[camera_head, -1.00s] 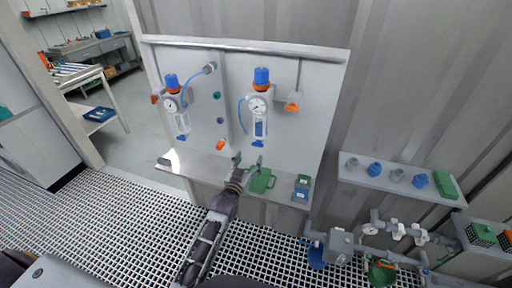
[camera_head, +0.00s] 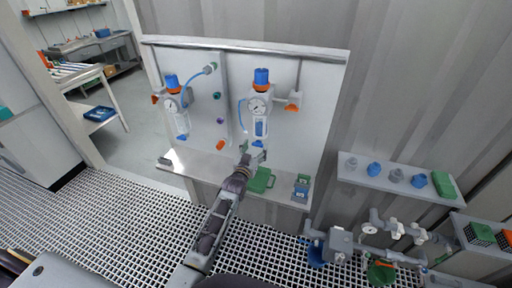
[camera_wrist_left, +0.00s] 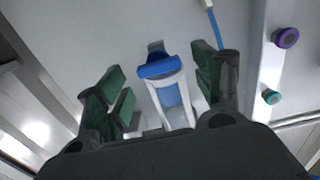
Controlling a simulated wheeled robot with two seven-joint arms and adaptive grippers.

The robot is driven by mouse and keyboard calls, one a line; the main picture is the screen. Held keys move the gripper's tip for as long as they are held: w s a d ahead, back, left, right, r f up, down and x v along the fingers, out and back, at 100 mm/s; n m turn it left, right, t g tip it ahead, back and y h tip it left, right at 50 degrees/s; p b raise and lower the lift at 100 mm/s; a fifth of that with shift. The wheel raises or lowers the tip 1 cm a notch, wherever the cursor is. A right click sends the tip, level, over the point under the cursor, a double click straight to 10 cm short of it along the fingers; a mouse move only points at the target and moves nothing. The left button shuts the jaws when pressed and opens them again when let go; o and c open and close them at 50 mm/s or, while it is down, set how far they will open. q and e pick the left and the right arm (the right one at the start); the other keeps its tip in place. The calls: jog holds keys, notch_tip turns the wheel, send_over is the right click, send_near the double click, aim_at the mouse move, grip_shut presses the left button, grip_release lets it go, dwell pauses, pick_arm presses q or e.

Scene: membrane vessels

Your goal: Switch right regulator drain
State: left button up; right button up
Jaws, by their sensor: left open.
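The right regulator (camera_head: 260,98) hangs on the upright panel, with a blue knob on an orange collar, a round gauge and a clear bowl (camera_head: 260,127) with blue inside. Its blue drain (camera_wrist_left: 158,66) shows at the bowl's end in the left wrist view. My left gripper (camera_head: 253,152) is open just below the bowl and hides the drain in the head view. In the left wrist view, the green-padded fingers (camera_wrist_left: 160,85) stand apart on both sides of the drain and bowl, with gaps. My right gripper is not in view.
The left regulator (camera_head: 173,98) hangs on the same panel. A green case (camera_head: 261,181) and a blue-grey box (camera_head: 301,189) lie on the ledge below. A shelf of fittings (camera_head: 352,178) and pipework stand at the right.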

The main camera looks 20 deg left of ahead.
pick_arm(q)
jog(key=shift+w, duration=0.65)
jog(key=c, duration=1)
